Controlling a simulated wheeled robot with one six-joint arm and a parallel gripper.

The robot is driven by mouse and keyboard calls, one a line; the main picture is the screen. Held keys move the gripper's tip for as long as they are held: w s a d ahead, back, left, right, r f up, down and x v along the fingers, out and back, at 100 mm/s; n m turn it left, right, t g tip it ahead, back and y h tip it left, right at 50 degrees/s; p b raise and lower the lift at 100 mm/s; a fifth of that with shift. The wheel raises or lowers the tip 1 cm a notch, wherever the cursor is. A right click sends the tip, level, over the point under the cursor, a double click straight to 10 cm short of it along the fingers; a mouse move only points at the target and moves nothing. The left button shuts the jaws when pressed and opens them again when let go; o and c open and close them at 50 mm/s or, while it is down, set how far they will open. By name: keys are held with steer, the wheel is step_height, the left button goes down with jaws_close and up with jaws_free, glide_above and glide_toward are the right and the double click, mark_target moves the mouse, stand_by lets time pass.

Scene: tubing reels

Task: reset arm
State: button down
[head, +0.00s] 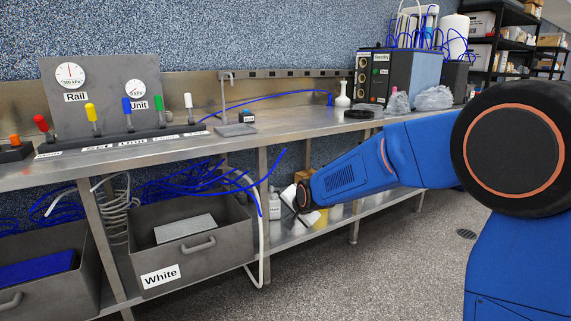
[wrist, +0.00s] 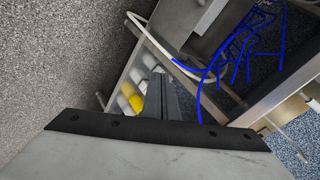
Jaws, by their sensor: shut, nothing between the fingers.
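My blue arm (head: 350,178) reaches in from the right in the head view. It points left and slightly down, below the worktop's edge. My gripper (head: 299,198) is at its end, in front of the lower shelf. It is small and partly hidden there. In the wrist view my gripper (wrist: 160,85) shows as two dark fingers close together, shut and empty. The fingers point toward the shelf, with white bottles and a yellow item (wrist: 136,103) beyond and left of them.
The steel worktop (head: 290,130) runs above my gripper. A grey bin labelled White (head: 215,255) sits left of it, with blue tubing (head: 205,178) hanging above. A white bottle (head: 274,205) stands on the lower shelf (head: 320,225). The floor (head: 400,280) in front is clear.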

steer(key=s+d+r+n+g+h, duration=0.15)
steer(key=s+d+r, duration=0.35)
steer(key=s+d, duration=0.65)
steer(key=s+d+f+n, duration=0.1)
steer(key=s+d, duration=0.4)
steer(key=s, duration=0.6)
steer(key=s+d+n+g+h, duration=0.1)
steer(key=s+d+n, duration=0.2)
steer(key=s, duration=0.9)
steer(key=s+d+f+n+g+h, duration=0.1)
steer(key=s+d+n, duration=0.1)
steer(key=s+d, duration=0.6)
steer(key=s, duration=0.3)
steer(key=shift+s+d+f, duration=0.25)
steer(key=shift+d+f, duration=0.1)
steer(key=shift+d, duration=0.05)
steer(key=shift+g, duration=0.25)
